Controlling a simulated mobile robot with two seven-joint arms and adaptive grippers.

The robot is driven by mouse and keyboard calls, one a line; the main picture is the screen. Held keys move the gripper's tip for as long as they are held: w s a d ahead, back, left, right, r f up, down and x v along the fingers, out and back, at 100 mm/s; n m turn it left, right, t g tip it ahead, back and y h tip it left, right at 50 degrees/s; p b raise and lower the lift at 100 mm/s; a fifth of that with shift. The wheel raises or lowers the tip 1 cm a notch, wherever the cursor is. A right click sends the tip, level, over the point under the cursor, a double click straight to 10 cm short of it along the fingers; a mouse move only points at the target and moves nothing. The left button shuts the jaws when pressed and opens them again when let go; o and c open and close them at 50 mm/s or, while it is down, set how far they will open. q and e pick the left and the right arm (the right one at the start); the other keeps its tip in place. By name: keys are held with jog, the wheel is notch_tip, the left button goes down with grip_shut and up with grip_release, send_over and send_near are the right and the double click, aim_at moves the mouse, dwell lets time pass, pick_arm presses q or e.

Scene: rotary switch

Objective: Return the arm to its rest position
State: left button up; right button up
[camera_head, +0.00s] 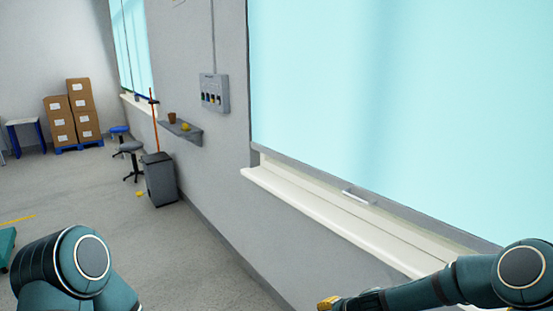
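A grey switch box (214,92) is fixed to the wall left of the large window, with several small dark, blue and yellow controls on its front. The setting of its controls is too small to tell. My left arm (70,265) shows only as a teal joint at the bottom left; its gripper is out of the picture. My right arm (440,288) comes in from the right along the bottom edge, below the window sill and well apart from the switch box. A yellow part (328,303) shows at its far end, cut off by the picture's edge, so its fingers cannot be made out.
A grey bin (160,180), stools (131,150) and stacked cartons (83,110) stand farther off. A window sill (310,213) juts out at right. The middle floor is clear.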

jog(key=s+a+f+n+g, duration=0.1)
jog(key=s+f+n, duration=0.1)
jog(key=s, duration=0.6)
jog(key=s+a+f+n+g, duration=0.1)
jog(key=s+a+f+n, duration=0.1)
jog(key=s, duration=0.7)
jog(key=s+a+f+n+g+h, duration=0.1)
jog(key=s+f+n, duration=0.3)
jog(key=s, duration=0.4)
jog(key=shift+s+a+n+g, duration=0.15)
jog(key=shift+a+n+g, duration=0.45)
jog(key=shift+n, duration=0.3)
jog(key=shift+r, duration=0.1)
